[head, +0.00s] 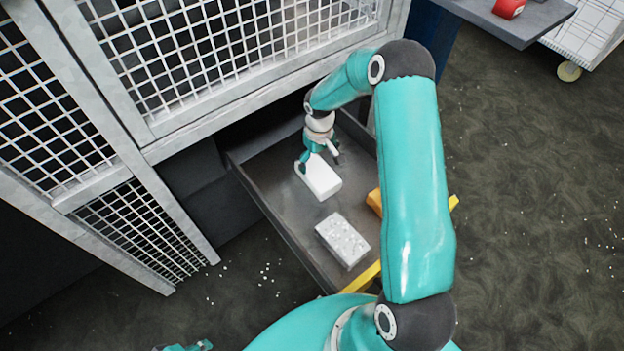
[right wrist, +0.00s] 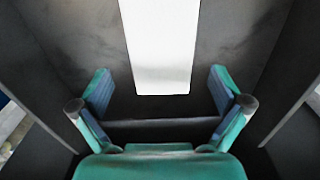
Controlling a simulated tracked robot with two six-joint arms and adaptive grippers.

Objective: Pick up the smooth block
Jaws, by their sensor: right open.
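The smooth white block (head: 321,180) lies in the dark grey tray (head: 284,214). A second white block (head: 343,241), with a speckled, bumpy top, lies nearer to me in the same tray. My right gripper (head: 318,163) is open and empty at the far end of the smooth block. In the right wrist view the smooth block (right wrist: 160,45) runs down between the two spread fingers (right wrist: 160,88), with a gap on each side. Whether the fingers reach beside it in height I cannot tell. Of my left gripper, only a small teal part (head: 183,347) shows at the bottom edge.
An orange object (head: 375,201) is partly hidden behind my right arm. The tray has a yellow front edge (head: 363,277). A mesh-panelled frame (head: 215,60) stands over its far side. A table with a red item (head: 509,8) and a white cart (head: 590,30) stand back right.

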